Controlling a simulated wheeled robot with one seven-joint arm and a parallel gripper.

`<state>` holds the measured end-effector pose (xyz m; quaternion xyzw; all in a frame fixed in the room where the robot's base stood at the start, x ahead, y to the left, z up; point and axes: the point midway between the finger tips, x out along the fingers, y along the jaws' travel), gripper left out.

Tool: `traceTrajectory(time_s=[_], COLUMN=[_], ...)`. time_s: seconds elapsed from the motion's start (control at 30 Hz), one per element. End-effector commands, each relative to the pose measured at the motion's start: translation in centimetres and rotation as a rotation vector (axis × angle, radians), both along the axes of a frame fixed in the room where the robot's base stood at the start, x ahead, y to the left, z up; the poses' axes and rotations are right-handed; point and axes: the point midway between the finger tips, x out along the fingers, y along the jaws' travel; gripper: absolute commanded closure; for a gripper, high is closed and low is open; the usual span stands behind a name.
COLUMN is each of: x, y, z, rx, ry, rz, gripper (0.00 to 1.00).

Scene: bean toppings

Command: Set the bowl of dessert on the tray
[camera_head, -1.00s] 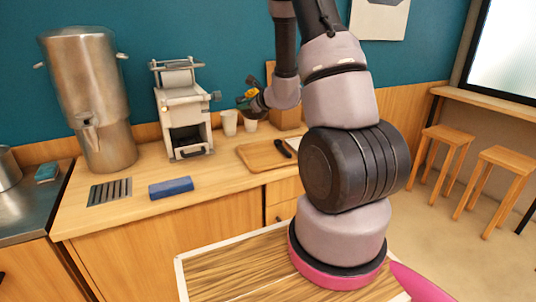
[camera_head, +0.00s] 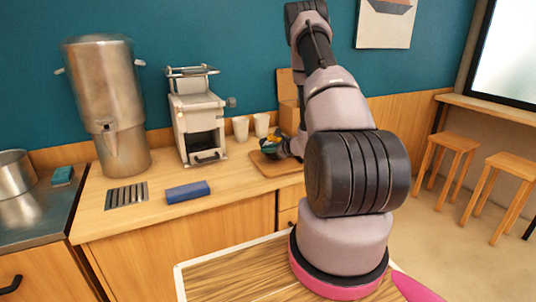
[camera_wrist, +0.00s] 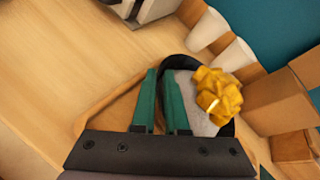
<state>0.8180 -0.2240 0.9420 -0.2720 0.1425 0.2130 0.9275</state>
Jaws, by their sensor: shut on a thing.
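The bowl of dessert (camera_wrist: 197,118) has a dark rim, a pale filling and a chunky golden topping. In the wrist view my gripper (camera_wrist: 164,82) has its green fingers shut on the bowl's left side, one finger inside the rim and one outside. The wooden tray (camera_wrist: 100,112) shows behind and left of the fingers. In the head view my gripper (camera_head: 273,146) and the small bowl are over the back part of the tray (camera_head: 262,165). I cannot tell whether the bowl touches the tray. My arm hides the tray's right side.
Two white cups (camera_head: 241,128) stand just behind the tray, with a brown box (camera_head: 287,115) beside them. A grey machine (camera_head: 197,120) and a metal urn (camera_head: 105,100) stand to the left.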

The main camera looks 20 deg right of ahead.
Motion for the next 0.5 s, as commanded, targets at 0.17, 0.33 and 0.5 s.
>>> traceTrajectory(time_s=[0.17, 0.33, 0.5], x=[0.01, 0.02, 0.00], y=[-0.01, 0.00, 0.00], z=[-1.87, -1.79, -1.86], rx=[0.001, 0.000, 0.001], ry=[-0.001, -0.001, 0.000], rz=[-0.001, 0.000, -0.001], gripper=[1.00, 1.00, 0.59])
